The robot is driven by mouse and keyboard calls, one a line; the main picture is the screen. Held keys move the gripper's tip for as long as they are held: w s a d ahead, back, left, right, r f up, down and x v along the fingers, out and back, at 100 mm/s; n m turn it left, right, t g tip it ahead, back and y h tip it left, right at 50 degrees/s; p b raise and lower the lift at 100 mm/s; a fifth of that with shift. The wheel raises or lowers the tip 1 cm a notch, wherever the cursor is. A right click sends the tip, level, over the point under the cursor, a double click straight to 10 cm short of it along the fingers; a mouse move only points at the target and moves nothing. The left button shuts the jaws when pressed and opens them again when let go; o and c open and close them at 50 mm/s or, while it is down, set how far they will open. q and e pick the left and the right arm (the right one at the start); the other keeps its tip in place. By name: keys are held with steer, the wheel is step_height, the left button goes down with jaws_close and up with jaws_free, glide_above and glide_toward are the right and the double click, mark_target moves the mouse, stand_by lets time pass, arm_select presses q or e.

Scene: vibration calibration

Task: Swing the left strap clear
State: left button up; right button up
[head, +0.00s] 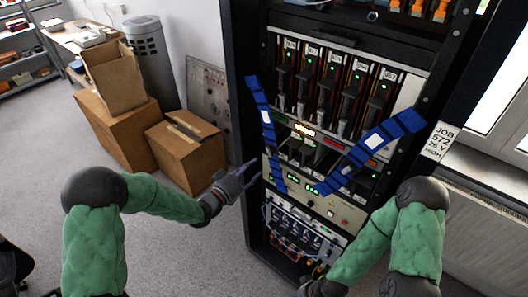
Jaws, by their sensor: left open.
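The left strap (268,133) is a blue segmented band with a white patch. It runs down the left side of the equipment rack (239,90), slanting slightly right, across the front of the modules. A second blue strap (398,127), also with a white patch, slants from upper right down to the middle of the rack. My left gripper (256,172) is open and empty at the rack's left edge, just left of the left strap's lower end; I cannot tell whether it touches. My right gripper (308,284) is low at the bottom edge, mostly hidden, its fingers unclear.
The rack holds upright modules (312,80) with green lights and lower panels with displays. Cardboard boxes (186,150) and a grey perforated panel (207,88) stand left of it.

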mark_target(268, 153)
arm_select(q)
steer(key=x, duration=0.9)
steer(key=shift+w+d, duration=0.1)
jaws_close()
